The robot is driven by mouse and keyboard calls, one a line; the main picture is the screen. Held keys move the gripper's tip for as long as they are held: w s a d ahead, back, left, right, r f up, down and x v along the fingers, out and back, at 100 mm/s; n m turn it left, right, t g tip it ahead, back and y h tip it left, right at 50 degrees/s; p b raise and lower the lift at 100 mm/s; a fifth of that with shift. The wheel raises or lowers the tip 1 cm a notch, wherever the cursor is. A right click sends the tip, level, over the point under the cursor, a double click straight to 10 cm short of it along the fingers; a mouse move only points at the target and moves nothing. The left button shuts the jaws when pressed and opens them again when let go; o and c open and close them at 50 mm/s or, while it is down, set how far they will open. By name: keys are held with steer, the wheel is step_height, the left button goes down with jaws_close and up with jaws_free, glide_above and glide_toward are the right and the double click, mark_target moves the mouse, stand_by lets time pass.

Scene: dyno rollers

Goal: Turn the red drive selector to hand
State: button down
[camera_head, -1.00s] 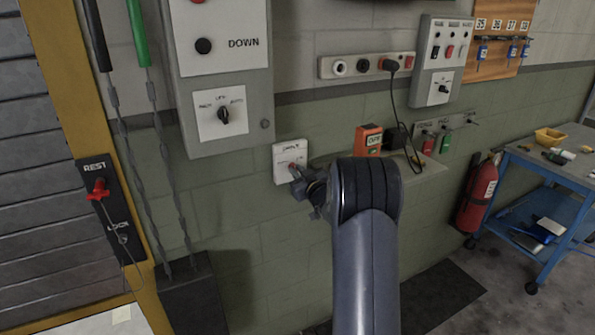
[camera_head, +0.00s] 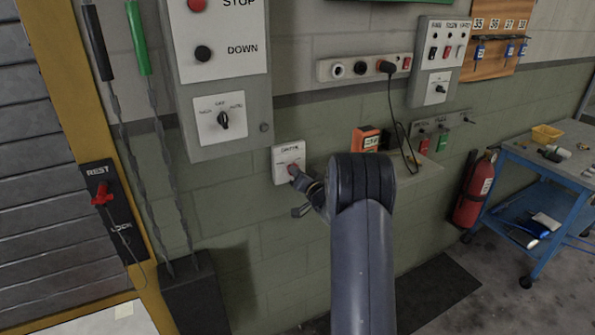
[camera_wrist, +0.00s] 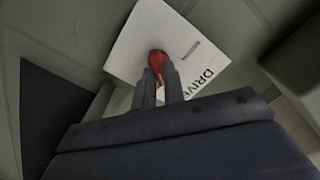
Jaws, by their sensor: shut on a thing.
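The red drive selector (camera_wrist: 158,58) sits on a white wall plate marked DRIVE (camera_wrist: 138,38). In the wrist view my gripper (camera_wrist: 159,72) has both fingers closed on the red knob, one on each side. In the head view the white plate (camera_head: 288,151) is on the green wall below the large grey control box. The red knob (camera_head: 293,168) shows as a small patch there, partly hidden by my gripper (camera_head: 297,174). The small lettering around the knob is too blurred or hidden to read.
The grey control box (camera_head: 264,100) with a black rotary switch (camera_head: 223,121) is up and left of the plate. An orange box (camera_head: 366,139) on a shelf stands to the right. A red fire extinguisher (camera_head: 474,190) and a blue cart (camera_head: 550,165) are farther right.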

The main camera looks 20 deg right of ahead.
steer(key=shift+m, duration=0.6)
steer(key=c, duration=1.5)
jaws_free()
steer(key=shift+s, duration=0.1)
steer(key=s+b, duration=0.1)
steer(key=s, duration=0.9)
steer(key=shift+s+d+b, duration=0.2)
steer(key=shift+s+b, duration=0.1)
steer(key=shift+b, duration=0.05)
